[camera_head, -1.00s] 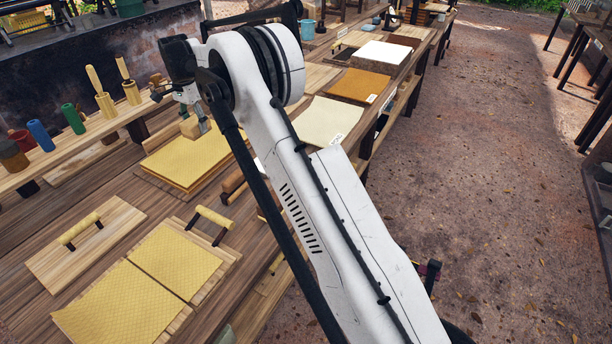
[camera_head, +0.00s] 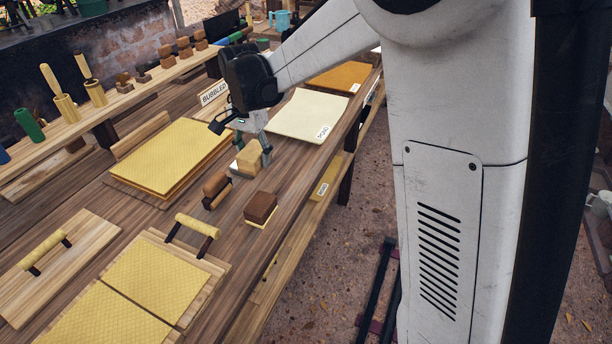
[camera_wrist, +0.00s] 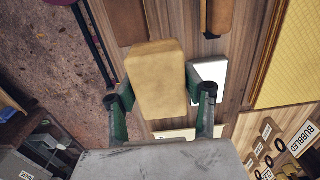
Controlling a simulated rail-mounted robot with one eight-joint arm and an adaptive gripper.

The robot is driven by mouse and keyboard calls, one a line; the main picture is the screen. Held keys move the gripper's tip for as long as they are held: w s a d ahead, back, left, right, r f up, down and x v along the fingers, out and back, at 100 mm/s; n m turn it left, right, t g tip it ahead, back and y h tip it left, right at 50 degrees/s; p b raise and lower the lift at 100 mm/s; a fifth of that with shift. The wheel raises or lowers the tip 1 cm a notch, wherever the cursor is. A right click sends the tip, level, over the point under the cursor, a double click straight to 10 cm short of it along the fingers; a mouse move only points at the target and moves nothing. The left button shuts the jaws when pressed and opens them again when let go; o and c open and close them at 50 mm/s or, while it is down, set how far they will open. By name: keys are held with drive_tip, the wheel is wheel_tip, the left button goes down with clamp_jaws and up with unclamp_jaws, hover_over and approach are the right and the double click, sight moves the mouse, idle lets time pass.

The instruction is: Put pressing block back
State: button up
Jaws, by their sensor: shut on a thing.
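A tan wooden pressing block (camera_head: 249,158) is between the fingers of my gripper (camera_head: 254,147). My gripper (camera_wrist: 160,97) is shut on it, with one finger on each side of the block (camera_wrist: 158,72) in the wrist view. The block is over the plank table beside a small white flat piece (camera_wrist: 210,76), which it partly hides in the head view (camera_head: 234,168). I cannot tell whether the block touches the table. A yellow textured sheet stack (camera_head: 172,155) lies to the left of my gripper.
A dark-handled roller (camera_head: 216,189) and a brown block on a pale base (camera_head: 260,208) stand nearby. A cream sheet (camera_head: 309,115) lies to the right of my gripper. A "BUBBLED" sign (camera_head: 214,93) stands behind. Bare planks lie between these things.

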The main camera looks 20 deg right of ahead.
drive_tip(key=shift+s+d+f, duration=0.15)
drive_tip(key=shift+s+d, duration=0.05)
drive_tip(key=shift+s, duration=0.2)
drive_tip(key=shift+d+f, duration=0.15)
drive_tip(key=shift+d, duration=0.15)
hover_over(290, 176)
wheel_tip(290, 176, down, 7)
drive_tip(key=shift+s+r, duration=0.1)
drive_tip(key=shift+r, duration=0.05)
drive_tip(key=shift+f, duration=2)
drive_tip(key=shift+f, duration=0.2)
drive_tip(key=o, duration=1.1)
drive_tip(key=shift+r, duration=0.15)
